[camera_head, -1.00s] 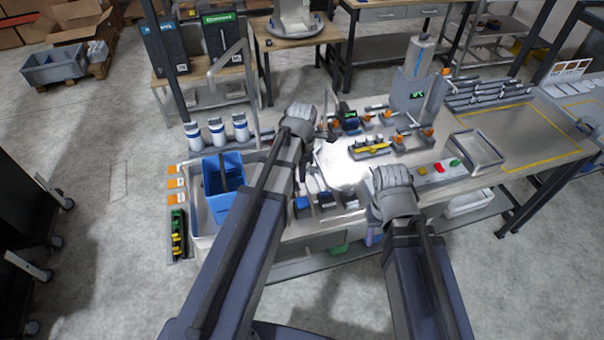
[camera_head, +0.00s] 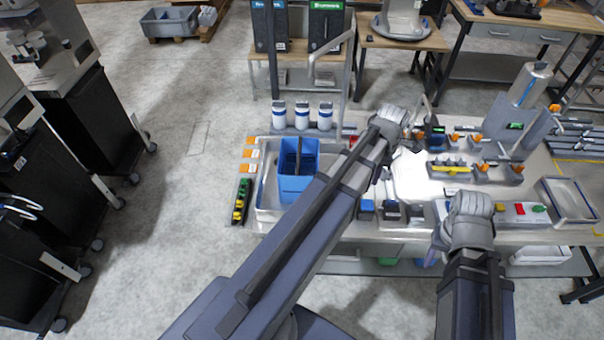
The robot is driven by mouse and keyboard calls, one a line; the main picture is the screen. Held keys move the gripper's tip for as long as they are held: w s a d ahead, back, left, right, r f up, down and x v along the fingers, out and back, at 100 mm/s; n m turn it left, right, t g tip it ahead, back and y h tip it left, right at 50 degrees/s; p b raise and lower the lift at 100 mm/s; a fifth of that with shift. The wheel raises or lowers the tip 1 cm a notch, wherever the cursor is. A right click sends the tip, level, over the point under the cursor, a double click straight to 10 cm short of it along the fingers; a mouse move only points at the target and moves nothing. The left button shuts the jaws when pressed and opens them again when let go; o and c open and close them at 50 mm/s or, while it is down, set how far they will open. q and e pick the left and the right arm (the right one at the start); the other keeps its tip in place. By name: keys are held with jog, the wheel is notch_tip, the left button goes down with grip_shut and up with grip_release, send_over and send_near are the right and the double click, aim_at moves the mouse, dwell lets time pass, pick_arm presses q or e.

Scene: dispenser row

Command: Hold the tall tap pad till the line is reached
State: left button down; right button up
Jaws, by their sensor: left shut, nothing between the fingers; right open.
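A tall grey tap (camera_head: 347,62) rises behind the sink (camera_head: 268,205), its bent spout reaching left. A blue two-part container (camera_head: 298,186) stands in the sink. I cannot make out a line on it, nor tell which pad belongs to the tall tap. My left gripper (camera_head: 408,122) is shut and empty, right of the sink and tap, over the back of the bench. My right gripper (camera_head: 466,208) is open and empty near the bench's front edge. The wrists largely hide both sets of fingers.
Three white dispensers (camera_head: 302,116) with dark tops stand behind the sink. Orange-and-white cards (camera_head: 250,155) line its left side. Small fixtures with orange knobs (camera_head: 480,165) and a grey tray (camera_head: 566,200) stand on the right.

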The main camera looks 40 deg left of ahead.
aim_at(366, 204)
pick_arm(q)
jog(key=shift+r, duration=0.1)
jog(key=shift+a+r+p, duration=0.1)
jog(key=shift+r+p, duration=0.85)
jog(key=shift+p, duration=0.05)
jog(key=shift+w, duration=0.1)
notch_tip(366, 204, down, 14)
jog(key=b, duration=1.4)
